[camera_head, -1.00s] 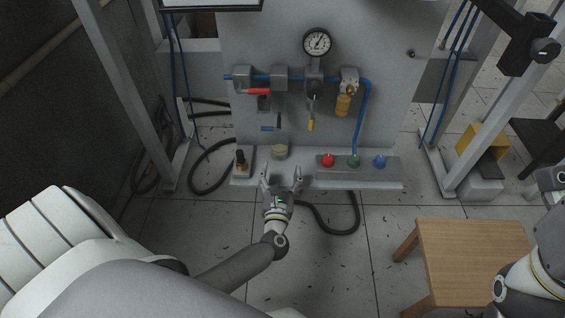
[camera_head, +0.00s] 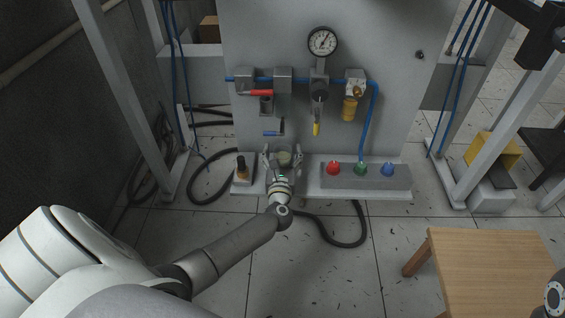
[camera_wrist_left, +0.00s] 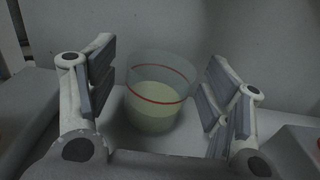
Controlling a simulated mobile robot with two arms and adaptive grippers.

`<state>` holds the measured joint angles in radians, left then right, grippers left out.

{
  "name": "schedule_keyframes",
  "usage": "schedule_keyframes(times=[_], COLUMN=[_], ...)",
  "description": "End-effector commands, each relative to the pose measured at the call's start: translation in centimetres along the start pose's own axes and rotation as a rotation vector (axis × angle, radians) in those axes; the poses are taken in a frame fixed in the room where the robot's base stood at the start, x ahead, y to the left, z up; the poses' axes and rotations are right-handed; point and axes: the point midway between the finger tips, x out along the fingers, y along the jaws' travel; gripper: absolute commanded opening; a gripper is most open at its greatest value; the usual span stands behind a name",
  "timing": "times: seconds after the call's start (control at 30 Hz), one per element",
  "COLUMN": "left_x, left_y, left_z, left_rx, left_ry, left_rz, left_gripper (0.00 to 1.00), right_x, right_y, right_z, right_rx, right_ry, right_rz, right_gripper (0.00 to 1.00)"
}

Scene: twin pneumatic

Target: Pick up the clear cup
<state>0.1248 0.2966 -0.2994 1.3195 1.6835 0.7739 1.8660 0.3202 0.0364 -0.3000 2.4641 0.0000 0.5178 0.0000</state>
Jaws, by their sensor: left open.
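The clear cup (camera_wrist_left: 157,93) stands upright on the grey shelf, with a red line around it and pale yellowish contents. It also shows in the head view (camera_head: 284,158), partly hidden by my gripper. My left gripper (camera_head: 283,152) is open, with one finger on each side of the cup. In the left wrist view the gripper (camera_wrist_left: 155,95) has visible gaps between its pads and the cup on both sides. My right gripper is not in view.
The shelf (camera_head: 300,193) also holds a dark-handled item (camera_head: 241,168) to the left and a box with red (camera_head: 333,169), green and blue buttons to the right. A panel with a gauge (camera_head: 323,41), blue pipe and valves rises behind. A wooden table (camera_head: 490,270) is at the lower right.

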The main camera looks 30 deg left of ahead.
Motion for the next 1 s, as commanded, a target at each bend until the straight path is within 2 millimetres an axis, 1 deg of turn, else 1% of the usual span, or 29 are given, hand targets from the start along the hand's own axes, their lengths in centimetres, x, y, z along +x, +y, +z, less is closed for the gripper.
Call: schedule_keyframes(times=[0.03,0.1,0.27,0.3,0.7,1.0], left_x=[0.42,0.62,0.61,0.6,0.58,0.59], left_y=[-0.03,-0.02,0.0,0.0,0.0,-0.01], left_z=[-0.08,-0.01,0.04,0.04,0.03,0.25], left_rx=[0.0,0.001,0.001,0.001,0.001,0.0], left_ry=[-0.001,-0.001,0.0,0.0,0.0,-0.001], left_rz=[0.0,0.0,0.0,0.0,0.0,0.0], left_gripper=[0.73,0.73,0.73,0.72,0.2,0.2], right_x=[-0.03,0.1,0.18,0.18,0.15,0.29], right_y=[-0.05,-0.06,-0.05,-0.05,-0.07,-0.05], right_z=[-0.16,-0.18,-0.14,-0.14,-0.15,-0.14], right_rx=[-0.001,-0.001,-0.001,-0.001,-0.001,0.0], right_ry=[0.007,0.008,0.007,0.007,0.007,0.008], right_rz=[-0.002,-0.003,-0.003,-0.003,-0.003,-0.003], right_gripper=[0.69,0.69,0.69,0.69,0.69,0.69])
